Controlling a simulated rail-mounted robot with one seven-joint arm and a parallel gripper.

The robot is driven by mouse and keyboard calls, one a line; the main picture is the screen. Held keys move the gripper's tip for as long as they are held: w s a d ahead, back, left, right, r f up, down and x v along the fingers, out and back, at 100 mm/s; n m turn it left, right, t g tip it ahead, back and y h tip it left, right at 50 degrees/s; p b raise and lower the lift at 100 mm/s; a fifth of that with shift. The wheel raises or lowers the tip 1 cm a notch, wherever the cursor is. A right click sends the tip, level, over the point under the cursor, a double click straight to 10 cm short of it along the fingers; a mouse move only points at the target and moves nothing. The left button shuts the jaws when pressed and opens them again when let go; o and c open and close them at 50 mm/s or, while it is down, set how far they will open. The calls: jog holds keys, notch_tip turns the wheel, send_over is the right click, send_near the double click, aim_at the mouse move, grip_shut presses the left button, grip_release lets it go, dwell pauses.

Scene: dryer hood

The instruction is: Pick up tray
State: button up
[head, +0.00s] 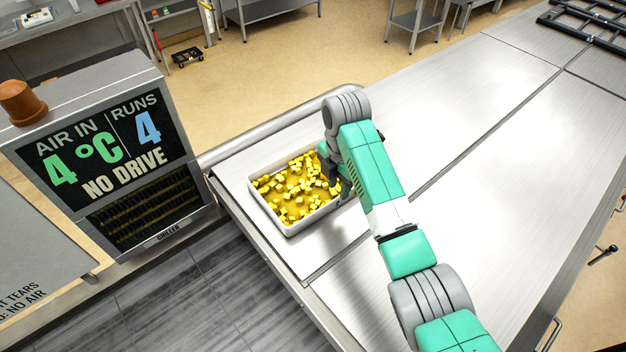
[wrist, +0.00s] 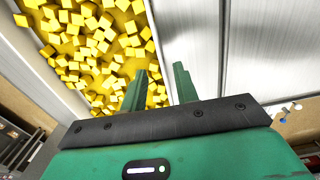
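The tray (head: 318,215) is a pale, shallow rectangular pan holding many yellow cubes (head: 292,190). It sits on the steel counter near its left end. My gripper (head: 341,184) is at the tray's right side, pointing down, and my arm partly hides that side. In the wrist view, my gripper's two green fingers (wrist: 168,84) are spread with a gap between them. The left finger is over the cubes on the inner side, and the right finger is on the outer side, around the tray's wall. I cannot tell if either finger touches the wall.
A grey display unit (head: 105,150) reading "4°C" and "NO DRIVE" stands left of the counter, with a brown cylinder (head: 20,102) on top. A rail (head: 265,123) runs along the counter's back edge. The counter (head: 500,160) is clear to the right, up to a black rack (head: 590,25).

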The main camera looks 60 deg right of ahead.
aim_at(337, 198)
jog(key=f+p, duration=0.1)
jog(key=f, duration=0.4)
jog(key=shift+a+f+p, duration=0.15)
jog(key=shift+a+p, duration=0.05)
jog(key=shift+p, duration=0.1)
grip_shut()
dwell(1.0)
